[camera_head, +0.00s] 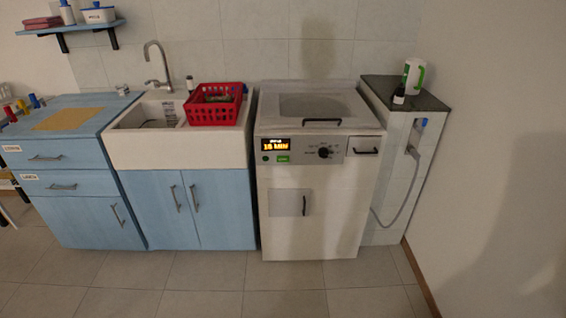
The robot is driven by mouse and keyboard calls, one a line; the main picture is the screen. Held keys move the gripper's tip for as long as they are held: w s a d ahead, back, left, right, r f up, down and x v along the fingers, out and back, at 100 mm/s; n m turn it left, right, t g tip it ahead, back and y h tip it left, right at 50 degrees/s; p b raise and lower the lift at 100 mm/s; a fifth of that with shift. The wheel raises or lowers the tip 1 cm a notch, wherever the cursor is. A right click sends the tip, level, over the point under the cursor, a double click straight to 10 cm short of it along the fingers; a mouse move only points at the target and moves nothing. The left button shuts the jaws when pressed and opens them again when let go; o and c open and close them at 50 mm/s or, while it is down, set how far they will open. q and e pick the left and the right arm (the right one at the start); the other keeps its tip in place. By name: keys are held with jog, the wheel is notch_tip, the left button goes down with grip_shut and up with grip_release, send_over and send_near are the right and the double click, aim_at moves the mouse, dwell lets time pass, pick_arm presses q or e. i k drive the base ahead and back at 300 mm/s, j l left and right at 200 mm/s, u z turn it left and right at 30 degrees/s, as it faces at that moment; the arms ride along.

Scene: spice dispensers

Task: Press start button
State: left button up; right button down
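A white top-loading washing machine (312,210) stands right of the sink unit, with its lid shut. On its front panel (302,150) is a lit display (274,145) with orange text that seems to give a time in minutes. Below the display are a small round dark-green button (265,158) and a bright green label (283,159); the label's lettering is too small to read surely. A black dial (325,152) sits to their right. Neither of my grippers is in view, and nothing covers the panel.
A red basket (214,105) stands on the sink (150,150) to the left. A tiled ledge (395,180) at right holds a white-green jug (412,76) and a small dark bottle (399,95). A grey hose (405,195) hangs beside the machine. The floor (220,290) in front is clear.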

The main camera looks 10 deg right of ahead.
aim_at(279, 158)
jog(key=i+l+u, duration=0.15)
jog(key=i+l, duration=0.15)
jog(key=i+l+u, duration=0.3)
jog(key=i+l, duration=0.15)
jog(key=l, duration=0.25)
jog(key=i+l+u, duration=0.15)
jog(key=l, duration=0.25)
jog(key=i+l+u, duration=0.1)
jog(key=i+l, duration=0.2)
jog(key=l, duration=0.15)
